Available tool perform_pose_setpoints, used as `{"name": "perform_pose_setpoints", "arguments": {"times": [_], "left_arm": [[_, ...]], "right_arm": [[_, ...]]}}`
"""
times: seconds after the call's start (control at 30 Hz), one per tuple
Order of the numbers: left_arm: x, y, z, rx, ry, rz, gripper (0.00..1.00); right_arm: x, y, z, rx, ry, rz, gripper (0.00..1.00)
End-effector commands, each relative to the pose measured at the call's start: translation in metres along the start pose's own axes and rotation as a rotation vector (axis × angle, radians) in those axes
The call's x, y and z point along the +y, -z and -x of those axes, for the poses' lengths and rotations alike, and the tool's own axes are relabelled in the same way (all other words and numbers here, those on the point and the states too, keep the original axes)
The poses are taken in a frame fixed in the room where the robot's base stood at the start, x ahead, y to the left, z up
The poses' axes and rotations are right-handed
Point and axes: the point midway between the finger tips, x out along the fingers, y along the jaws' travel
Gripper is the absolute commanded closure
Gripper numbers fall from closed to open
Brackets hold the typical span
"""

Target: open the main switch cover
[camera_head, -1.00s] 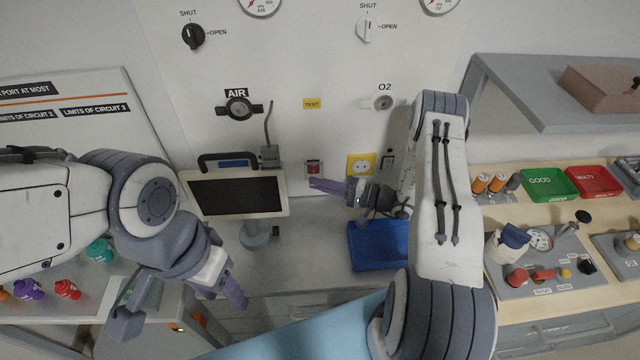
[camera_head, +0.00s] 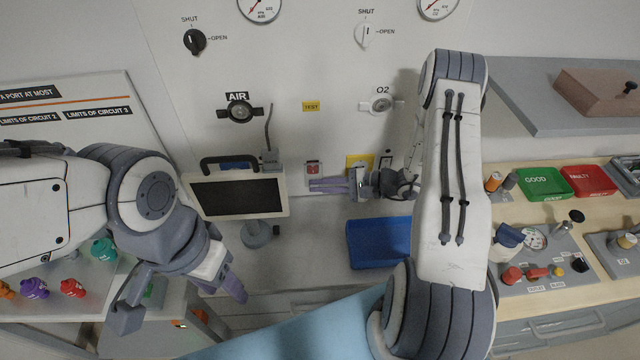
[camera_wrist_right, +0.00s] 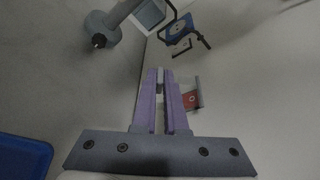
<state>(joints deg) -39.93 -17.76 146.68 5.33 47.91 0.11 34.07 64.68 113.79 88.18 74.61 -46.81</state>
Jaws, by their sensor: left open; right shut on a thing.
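The main switch is a small red unit (camera_head: 314,167) on the wall panel, right of the monitor. It also shows in the right wrist view (camera_wrist_right: 191,99), just right of my fingers, with a grey edge beside it. My right gripper (camera_head: 312,185) reaches in from the right with its purple fingers at the lower edge of the switch. In the right wrist view its fingers (camera_wrist_right: 160,82) are nearly together on a small pale piece, which appears to be the main switch cover (camera_wrist_right: 160,74). My left gripper (camera_head: 180,300) is open and empty at lower left, far from the switch.
A monitor (camera_head: 237,198) on a stand is close left of the right fingertips. A yellow-framed socket (camera_head: 352,159) is on the wall behind the right gripper. A blue tray (camera_head: 378,246) lies below it. The wall above the switch has free room.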

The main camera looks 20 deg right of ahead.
Motion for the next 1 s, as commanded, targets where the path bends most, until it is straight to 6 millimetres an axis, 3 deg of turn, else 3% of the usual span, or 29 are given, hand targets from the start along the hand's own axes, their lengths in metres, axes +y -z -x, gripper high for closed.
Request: {"name": "perform_pose_setpoints", "arguments": {"times": [0.5, 1.0], "left_arm": [[0.002, 0.001, 0.021, 0.0, 0.0, 0.001, 0.5], [0.003, 0.002, 0.034, 0.0, 0.0, -0.001, 0.5]], "right_arm": [[-0.02, -0.023, 0.01, 0.001, -0.19, -0.448, 1.0], [-0.039, -0.031, 0.013, 0.0, -0.327, -0.785, 1.0]]}}
